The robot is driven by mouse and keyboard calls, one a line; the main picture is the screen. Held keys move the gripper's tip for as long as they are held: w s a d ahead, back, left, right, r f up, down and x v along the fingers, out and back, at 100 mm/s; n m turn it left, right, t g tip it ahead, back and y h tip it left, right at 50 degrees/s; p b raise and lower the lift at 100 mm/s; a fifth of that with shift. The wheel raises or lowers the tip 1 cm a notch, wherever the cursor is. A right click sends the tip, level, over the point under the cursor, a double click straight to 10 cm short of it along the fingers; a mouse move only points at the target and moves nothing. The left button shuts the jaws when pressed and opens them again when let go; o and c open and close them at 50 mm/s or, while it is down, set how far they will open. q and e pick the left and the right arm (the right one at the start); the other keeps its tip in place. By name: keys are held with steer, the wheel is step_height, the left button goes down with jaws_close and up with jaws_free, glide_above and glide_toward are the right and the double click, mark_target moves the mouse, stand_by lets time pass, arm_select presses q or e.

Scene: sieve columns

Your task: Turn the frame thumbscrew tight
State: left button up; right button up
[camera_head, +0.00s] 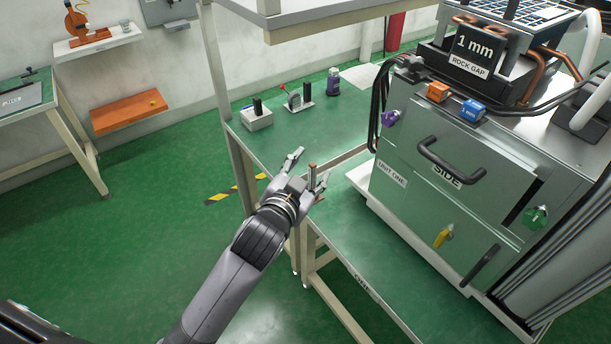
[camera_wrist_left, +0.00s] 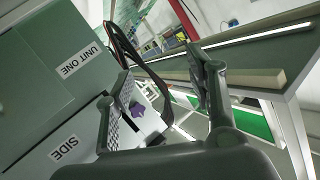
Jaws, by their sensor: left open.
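A grey-green cabinet (camera_head: 405,160) labelled UNIT ONE and SIDE stands at the right. It bears a purple knob (camera_head: 391,117) near its upper left corner, a yellow knob (camera_head: 443,236) low on the front and a green knob (camera_head: 536,217) at the right. I cannot tell by label which is the frame thumbscrew. My left gripper (camera_head: 309,166) is open, left of the cabinet and apart from it, over the bench edge. The left wrist view shows the purple knob (camera_wrist_left: 124,97) partly behind one finger of the left gripper (camera_wrist_left: 163,82). My right gripper is not in view.
A green bench top (camera_head: 290,140) holds a white switch box (camera_head: 257,117) and a small lever stand (camera_head: 296,98). A black handle (camera_head: 450,160) sticks out of the cabinet front. Dark cables hang by its left corner. Open floor (camera_head: 150,230) lies at the left.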

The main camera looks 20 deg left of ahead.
arm_select(q)
steer(key=shift+s+a+f+g, duration=0.15)
steer(key=shift+s+f, duration=0.05)
steer(key=shift+f, duration=0.2)
steer(key=shift+s+a+f+g, duration=0.1)
steer(key=shift+s+f+g, duration=0.1)
steer(key=shift+f, duration=0.2)
steer(key=shift+f, duration=0.1)
step_height(320, 180, down, 22)
steer(key=s+g, duration=0.2)
steer(key=g, duration=0.2)
steer(key=s+a+f+g, duration=0.1)
steer(key=s+f+g, duration=0.1)
steer(key=s+f, duration=0.5)
steer(key=s+a+f+g, duration=0.1)
steer(key=s+a+f, duration=0.1)
steer(key=f, duration=0.8)
steer(key=s+a+f+n+g, duration=0.1)
steer(key=s+f+g, duration=0.1)
steer(key=s+f, duration=0.4)
steer(key=s+a+f+g, duration=0.1)
steer(key=s+f, duration=0.6)
steer(key=s, duration=1)
steer(key=s+a+f+n+g, duration=0.1)
steer(key=s+f+g, duration=0.3)
steer(key=s, duration=0.7)
step_height(320, 180, down, 3)
steer(key=shift+s+a+r+n+y, duration=0.2)
steer(key=shift+s+a+n+y, duration=0.15)
steer(key=shift+a, duration=0.25)
